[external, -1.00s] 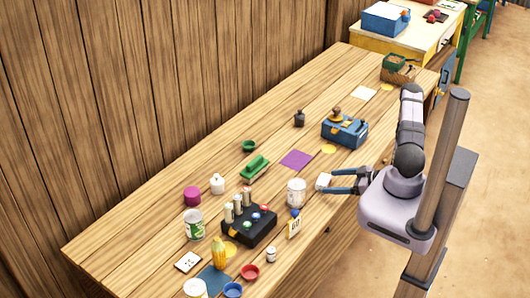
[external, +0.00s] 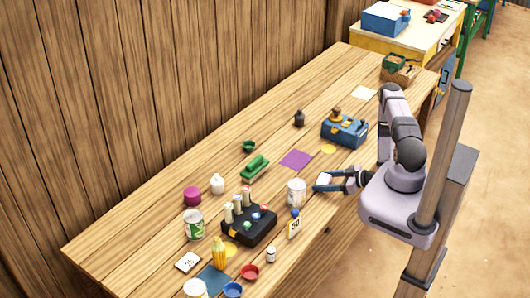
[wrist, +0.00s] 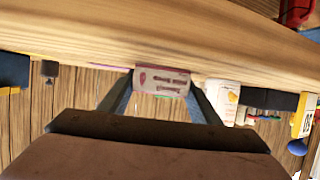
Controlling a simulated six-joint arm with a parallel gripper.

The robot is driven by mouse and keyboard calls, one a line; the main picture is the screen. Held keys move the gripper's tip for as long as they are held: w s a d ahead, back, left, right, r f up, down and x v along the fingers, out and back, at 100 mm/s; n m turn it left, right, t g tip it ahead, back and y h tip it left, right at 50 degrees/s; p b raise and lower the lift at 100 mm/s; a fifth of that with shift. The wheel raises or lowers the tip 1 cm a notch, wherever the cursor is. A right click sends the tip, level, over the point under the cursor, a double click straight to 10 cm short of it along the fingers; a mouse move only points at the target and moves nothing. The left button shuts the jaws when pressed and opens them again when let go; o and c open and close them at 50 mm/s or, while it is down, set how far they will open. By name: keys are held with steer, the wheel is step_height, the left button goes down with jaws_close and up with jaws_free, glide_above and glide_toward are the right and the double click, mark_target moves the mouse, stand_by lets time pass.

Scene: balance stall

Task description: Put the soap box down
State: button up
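In the wrist view the soap box (wrist: 162,80) shows a pink-and-white printed face between my two fingers. Whether its underside touches the table or hangs a little above it, I cannot tell.
A black case with bottles (external: 249,226) and a yellow number card (external: 293,226) stand to the left. A purple mat (external: 296,159), a yellow disc (external: 328,149) and a blue toolbox (external: 345,130) lie farther back. Bare table (external: 330,210) shows near the front edge.

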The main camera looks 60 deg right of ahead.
mark_target(324, 179)
steer(key=c, duration=0.5)
steer(key=shift+o, duration=0.2)
steer(key=shift+r, duration=0.15)
steer(key=shift+r+p, duration=0.35)
steer(key=shift+r, duration=4.5)
